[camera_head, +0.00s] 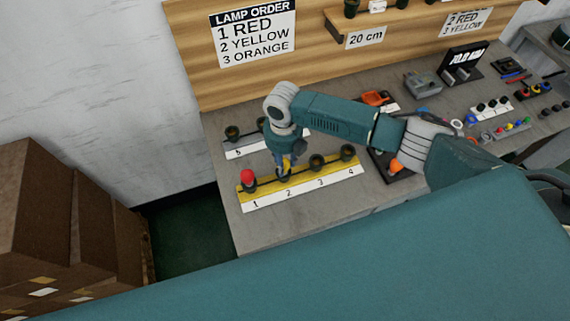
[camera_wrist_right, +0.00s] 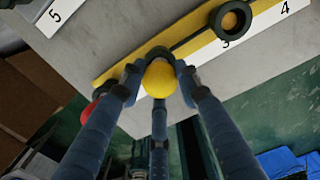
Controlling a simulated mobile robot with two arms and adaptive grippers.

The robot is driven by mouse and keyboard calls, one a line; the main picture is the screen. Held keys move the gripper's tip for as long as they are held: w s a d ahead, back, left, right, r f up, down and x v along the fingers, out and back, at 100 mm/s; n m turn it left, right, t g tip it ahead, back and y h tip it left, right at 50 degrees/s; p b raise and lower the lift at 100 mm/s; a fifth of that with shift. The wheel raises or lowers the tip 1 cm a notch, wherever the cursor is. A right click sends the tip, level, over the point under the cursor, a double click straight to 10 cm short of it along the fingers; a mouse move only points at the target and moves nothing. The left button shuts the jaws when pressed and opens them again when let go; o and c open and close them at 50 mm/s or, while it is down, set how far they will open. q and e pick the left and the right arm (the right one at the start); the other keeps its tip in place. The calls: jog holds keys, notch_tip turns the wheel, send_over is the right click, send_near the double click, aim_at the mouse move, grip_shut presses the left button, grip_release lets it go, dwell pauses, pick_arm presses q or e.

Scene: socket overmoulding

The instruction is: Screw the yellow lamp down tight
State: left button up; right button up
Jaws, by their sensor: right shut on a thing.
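The yellow lamp (camera_wrist_right: 160,79) shows in the right wrist view between the fingers of my right gripper (camera_wrist_right: 158,85), which is shut on it. It sits at the socket of position 2 on the yellow strip (camera_head: 334,171). In the head view my right gripper (camera_head: 284,170) points down at that position and hides the lamp. A red lamp (camera_head: 247,176) stands in socket 1; part of it shows in the right wrist view (camera_wrist_right: 90,109). Socket 3 (camera_head: 316,161) and socket 4 (camera_head: 347,152) hold no lamp. How deep the yellow lamp sits cannot be told. My left gripper is not in view.
A second strip labelled 5 (camera_head: 240,153) with dark sockets lies behind. An orange lamp (camera_head: 396,166) is in a dark tray right of the yellow strip. A sign (camera_head: 253,33) reads red, yellow, orange. Small parts and holders crowd the bench's right side.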

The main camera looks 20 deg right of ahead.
jog(key=m+p, duration=0.1)
jog(key=m, duration=0.1)
jog(key=shift+r+m, duration=0.15)
jog(key=shift+m, duration=0.65)
jog(key=shift+f, duration=0.2)
jog(key=shift+m, duration=0.6)
jog(key=o, duration=0.6)
jog(key=shift+m, duration=0.4)
jog(key=o, duration=0.4)
jog(key=shift+o, duration=0.2)
jog(key=shift+r, duration=0.1)
notch_tip(320, 180, up, 12)
